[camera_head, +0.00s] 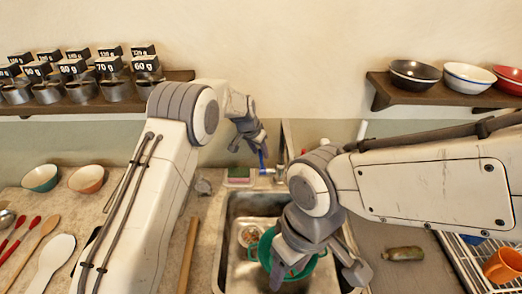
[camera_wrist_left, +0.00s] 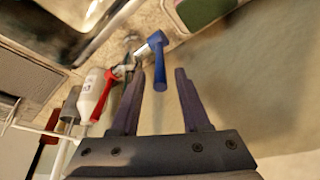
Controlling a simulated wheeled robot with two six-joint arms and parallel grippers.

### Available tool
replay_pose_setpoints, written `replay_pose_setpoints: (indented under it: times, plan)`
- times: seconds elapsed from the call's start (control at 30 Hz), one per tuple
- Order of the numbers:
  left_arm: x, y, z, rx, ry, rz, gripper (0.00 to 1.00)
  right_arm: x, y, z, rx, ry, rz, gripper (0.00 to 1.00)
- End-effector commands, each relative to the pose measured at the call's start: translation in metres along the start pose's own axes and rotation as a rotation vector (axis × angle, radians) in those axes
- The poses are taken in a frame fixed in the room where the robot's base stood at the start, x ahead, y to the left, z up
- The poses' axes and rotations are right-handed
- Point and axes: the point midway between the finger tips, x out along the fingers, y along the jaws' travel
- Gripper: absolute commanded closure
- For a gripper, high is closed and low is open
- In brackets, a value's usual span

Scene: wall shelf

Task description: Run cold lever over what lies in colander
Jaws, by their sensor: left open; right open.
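The blue lever (camera_head: 262,160), taken as the cold one, is on the tap behind the sink. My left gripper (camera_head: 249,148) is open beside it. In the left wrist view the blue lever (camera_wrist_left: 157,62) shows between the open fingertips; no grip on it shows. The red lever (camera_wrist_left: 104,94) is to its left there. The green colander (camera_head: 266,252) is in the sink (camera_head: 228,225), partly hidden by my right arm. My right gripper (camera_head: 319,279) is open above the colander's right side; contact cannot be told. What lies in the colander is mostly hidden.
A sponge (camera_head: 238,176) lies behind the sink. A white bottle (camera_wrist_left: 92,92) stands near the tap. A dish rack (camera_head: 462,262) with an orange mug (camera_head: 503,266) is at right. Wooden spoons and two bowls lie at left. Wall shelves hold measuring cups and bowls.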

Motion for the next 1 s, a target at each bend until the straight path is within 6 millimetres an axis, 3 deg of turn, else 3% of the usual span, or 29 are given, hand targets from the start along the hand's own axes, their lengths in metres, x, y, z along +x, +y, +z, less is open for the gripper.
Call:
replay_pose_setpoints:
  times: [0.2, 0.47, 0.6, 1.0]
  plan:
    - [0.016, 0.0, -0.001, 0.0, 0.002, 0.0, 0.54, -0.006, -0.001, 0.0, 0.0, 0.0, 0.0, 0.43]
    - [0.018, 0.0, 0.0, -0.001, 0.002, 0.0, 0.54, -0.006, 0.0, 0.0, 0.0, 0.0, 0.0, 0.43]
    - [0.018, 0.0, 0.0, -0.001, 0.002, 0.0, 1.0, -0.006, 0.0, 0.0, 0.0, 0.0, 0.0, 0.43]
    - [0.017, 0.0, 0.0, -0.001, 0.001, 0.0, 1.0, -0.006, 0.0, 0.0, 0.0, 0.0, 0.0, 0.43]
